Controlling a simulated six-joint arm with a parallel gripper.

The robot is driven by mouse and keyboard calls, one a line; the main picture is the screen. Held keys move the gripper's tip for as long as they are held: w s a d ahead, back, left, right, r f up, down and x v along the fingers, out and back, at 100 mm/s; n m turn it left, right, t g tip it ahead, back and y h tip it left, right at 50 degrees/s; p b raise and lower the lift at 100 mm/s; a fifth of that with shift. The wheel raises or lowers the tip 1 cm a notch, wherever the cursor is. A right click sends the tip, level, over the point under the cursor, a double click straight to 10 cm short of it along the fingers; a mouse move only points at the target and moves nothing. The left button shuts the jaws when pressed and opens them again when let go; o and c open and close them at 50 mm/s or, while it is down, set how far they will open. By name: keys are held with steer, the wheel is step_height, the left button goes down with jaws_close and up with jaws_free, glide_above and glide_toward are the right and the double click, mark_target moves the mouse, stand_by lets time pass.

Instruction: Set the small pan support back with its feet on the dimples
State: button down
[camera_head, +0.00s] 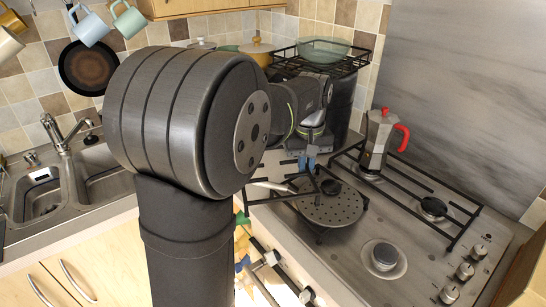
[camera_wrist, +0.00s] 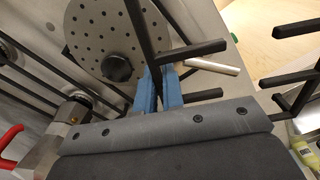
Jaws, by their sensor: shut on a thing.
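The small pan support is a black metal frame with several bars. In the wrist view its bar (camera_wrist: 150,28) runs up from between my fingertips, and other bars stick out to the right. My gripper (camera_wrist: 158,92), with blue fingertips, is shut on it. In the head view my gripper (camera_head: 307,160) is above the back left of the hob, and the dark bars of the small pan support (camera_head: 280,196) show below it. The support's feet and the dimples are too small or hidden to tell.
A perforated round disc (camera_head: 336,211) with a black knob and pale handle lies beneath the held support. A bare burner (camera_head: 383,257) is in front. A moka pot (camera_head: 377,140) stands behind, by the large pan support (camera_head: 411,200). Knobs (camera_head: 464,271) line the right side.

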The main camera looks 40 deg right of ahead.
steer(key=s+d+f+m, duration=0.1)
steer(key=s+d+m, duration=0.2)
steer(key=s, duration=0.5)
steer(key=s+d+f+m, duration=0.2)
steer(key=s+d+m, duration=0.15)
steer(key=s, duration=0.55)
steer(key=m, duration=0.6)
glide_above(411, 281)
steer(key=f, duration=0.2)
steer(key=shift+s+d+r, duration=0.1)
steer(key=shift+f, duration=4)
steer(key=shift+f, duration=0.3)
steer(key=c, duration=1.1)
jaws_free()
steer(key=shift+c, duration=0.2)
